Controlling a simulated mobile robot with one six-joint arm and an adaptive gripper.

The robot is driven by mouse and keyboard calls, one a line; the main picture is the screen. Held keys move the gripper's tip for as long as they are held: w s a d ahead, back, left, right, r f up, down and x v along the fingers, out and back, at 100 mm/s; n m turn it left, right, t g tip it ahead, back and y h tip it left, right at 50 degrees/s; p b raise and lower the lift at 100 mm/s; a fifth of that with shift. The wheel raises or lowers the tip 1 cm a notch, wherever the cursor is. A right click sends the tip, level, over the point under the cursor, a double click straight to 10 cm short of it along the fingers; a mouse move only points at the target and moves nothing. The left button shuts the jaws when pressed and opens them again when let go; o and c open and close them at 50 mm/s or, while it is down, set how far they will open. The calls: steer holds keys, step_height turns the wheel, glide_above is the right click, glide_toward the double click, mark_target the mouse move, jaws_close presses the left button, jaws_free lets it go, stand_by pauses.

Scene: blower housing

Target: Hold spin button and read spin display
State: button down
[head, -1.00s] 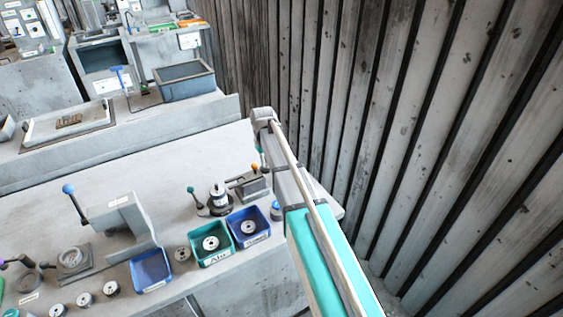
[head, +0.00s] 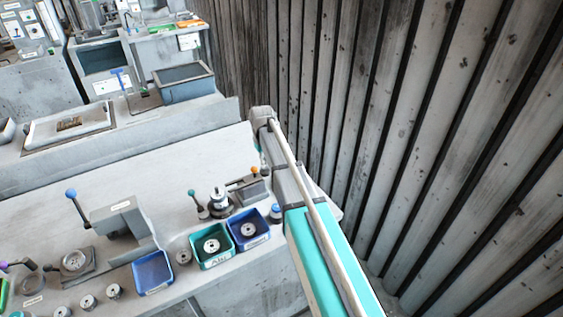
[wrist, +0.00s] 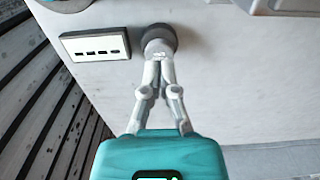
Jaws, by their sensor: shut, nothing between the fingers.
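In the wrist view my gripper (wrist: 158,52) is shut and empty, its two fingers meeting at the tips. The fingertips lie over a round grey button (wrist: 162,34) on the pale bench surface and hide part of it. I cannot tell whether they press it or only hover close above it. Just left of it is a white, dark-framed display (wrist: 95,46) with a row of small dark dashes and no readable number. In the head view my arm hides the gripper, the button and the display.
The head view shows a green bin (head: 211,246), a dark blue bin (head: 248,229) and a blue knob (head: 275,209) left of my arm. A lever fixture (head: 115,222) stands farther left. A ribbed wall (head: 400,130) runs close on the right.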

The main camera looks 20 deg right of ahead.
steer(key=shift+r+p, duration=2.25)
steer(key=shift+r, duration=0.25)
steer(key=shift+s, duration=0.15)
steer(key=s+m, duration=0.3)
steer(key=s, duration=2.3)
steer(key=shift+d, duration=0.4)
steer(key=shift+d, duration=0.1)
